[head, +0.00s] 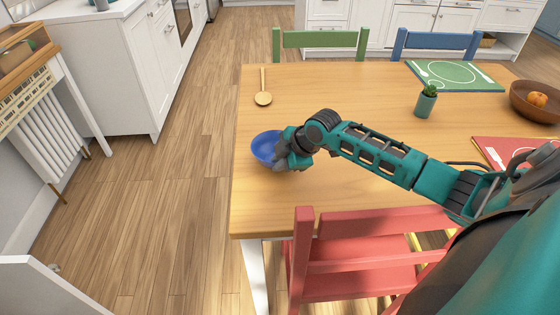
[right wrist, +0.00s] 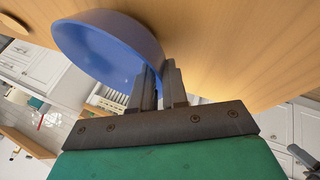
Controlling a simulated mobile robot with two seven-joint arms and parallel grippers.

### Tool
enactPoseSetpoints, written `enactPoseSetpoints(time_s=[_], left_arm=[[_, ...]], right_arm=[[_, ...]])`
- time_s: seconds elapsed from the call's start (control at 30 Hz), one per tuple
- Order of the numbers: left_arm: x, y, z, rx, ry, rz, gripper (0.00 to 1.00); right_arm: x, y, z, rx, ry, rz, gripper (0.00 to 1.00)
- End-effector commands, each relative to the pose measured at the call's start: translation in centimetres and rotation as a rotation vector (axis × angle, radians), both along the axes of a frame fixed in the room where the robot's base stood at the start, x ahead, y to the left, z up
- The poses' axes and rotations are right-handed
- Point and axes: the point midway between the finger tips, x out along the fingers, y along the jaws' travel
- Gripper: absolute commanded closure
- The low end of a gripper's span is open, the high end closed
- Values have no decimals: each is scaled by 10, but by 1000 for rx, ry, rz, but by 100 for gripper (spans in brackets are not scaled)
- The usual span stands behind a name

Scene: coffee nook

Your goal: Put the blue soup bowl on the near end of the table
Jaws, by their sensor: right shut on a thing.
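The blue soup bowl (head: 265,147) is at the near left part of the wooden table (head: 340,190). My right gripper (head: 284,159) is at the bowl's right side and shut on its rim. In the right wrist view the bowl (right wrist: 105,45) shows between and beyond the fingers (right wrist: 158,85), its rim pinched by them. The table top (right wrist: 220,40) is close behind the bowl; I cannot tell if the bowl touches it. My left gripper is not in view.
A wooden spoon (head: 263,97) lies beyond the bowl. A potted plant (head: 426,101), a green placemat (head: 456,76), a red placemat (head: 500,152) and a brown bowl with fruit (head: 535,104) are farther right. A red chair (head: 350,255) stands at the near edge.

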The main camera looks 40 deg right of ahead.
Motion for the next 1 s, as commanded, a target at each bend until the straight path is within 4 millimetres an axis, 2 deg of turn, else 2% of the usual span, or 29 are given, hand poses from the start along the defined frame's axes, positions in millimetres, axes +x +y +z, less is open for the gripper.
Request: enactPoseSetpoints(time_s=[0.07,0.1,0.37,0.7,0.87,1.0], left_arm=[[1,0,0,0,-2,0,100],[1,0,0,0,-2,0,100],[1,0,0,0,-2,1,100],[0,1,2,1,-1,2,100],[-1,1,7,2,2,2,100],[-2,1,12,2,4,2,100]], right_arm=[[1,0,0,0,-3,0,100],[0,0,-1,0,0,0,86],[0,0,-1,0,0,0,61],[-3,-2,6,-2,-1,0,61],[-16,-7,28,-4,-1,2,61],[-33,-12,54,-5,0,3,61]])
